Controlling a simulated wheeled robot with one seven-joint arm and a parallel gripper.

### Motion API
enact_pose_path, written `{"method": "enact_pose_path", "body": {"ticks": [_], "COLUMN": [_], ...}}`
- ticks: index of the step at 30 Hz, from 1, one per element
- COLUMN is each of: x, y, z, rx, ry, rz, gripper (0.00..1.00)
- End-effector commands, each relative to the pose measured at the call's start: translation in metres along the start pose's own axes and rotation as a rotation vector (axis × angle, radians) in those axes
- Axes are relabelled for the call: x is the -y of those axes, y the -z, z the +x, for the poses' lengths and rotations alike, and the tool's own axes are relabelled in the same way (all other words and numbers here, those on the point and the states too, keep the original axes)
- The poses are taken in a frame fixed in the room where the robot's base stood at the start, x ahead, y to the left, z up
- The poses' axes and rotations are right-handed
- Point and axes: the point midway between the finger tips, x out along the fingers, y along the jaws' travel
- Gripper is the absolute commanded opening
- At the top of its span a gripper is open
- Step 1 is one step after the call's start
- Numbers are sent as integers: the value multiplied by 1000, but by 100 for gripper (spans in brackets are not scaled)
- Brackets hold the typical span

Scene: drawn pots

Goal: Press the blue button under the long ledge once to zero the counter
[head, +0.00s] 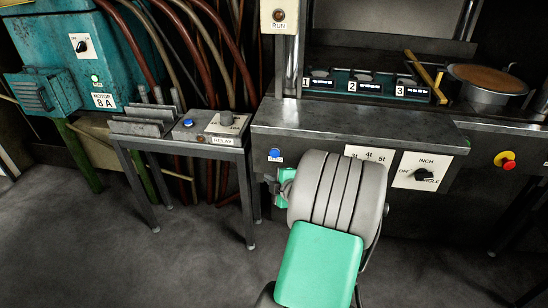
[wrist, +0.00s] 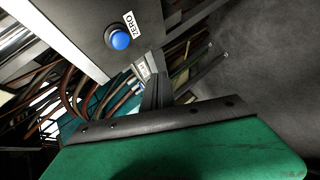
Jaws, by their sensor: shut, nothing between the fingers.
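The blue button (head: 274,153) sits on the dark front panel under the long ledge (head: 360,122), left of my arm, with a small label below it. In the wrist view the blue button (wrist: 118,38) is up and left of centre, beside a label reading ZERO. My gripper (head: 284,186) is just below and right of the button in the head view, mostly hidden behind my grey and green arm. In the wrist view my gripper (wrist: 155,92) is shut and empty, apart from the button in the picture. Contact does not show.
A second blue button (head: 187,122) is on the small relay table (head: 228,152) at left. A rotary switch plate (head: 421,171) and a red knob (head: 508,164) are right of my arm. A pan (head: 487,92) stands on the bench. Floor at front left is clear.

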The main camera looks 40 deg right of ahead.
Motion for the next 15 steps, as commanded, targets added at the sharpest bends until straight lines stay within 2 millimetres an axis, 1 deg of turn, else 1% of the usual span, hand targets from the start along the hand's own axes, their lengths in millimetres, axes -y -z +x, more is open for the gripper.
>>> {"method": "enact_pose_path", "body": {"ticks": [4,7,15], "x": [-1,-5,-24], "y": [-1,-5,-24], "z": [2,7,34], "rx": [0,-1,-1], "ry": [1,2,3], "rz": [0,0,1], "gripper": [0,0,0]}}
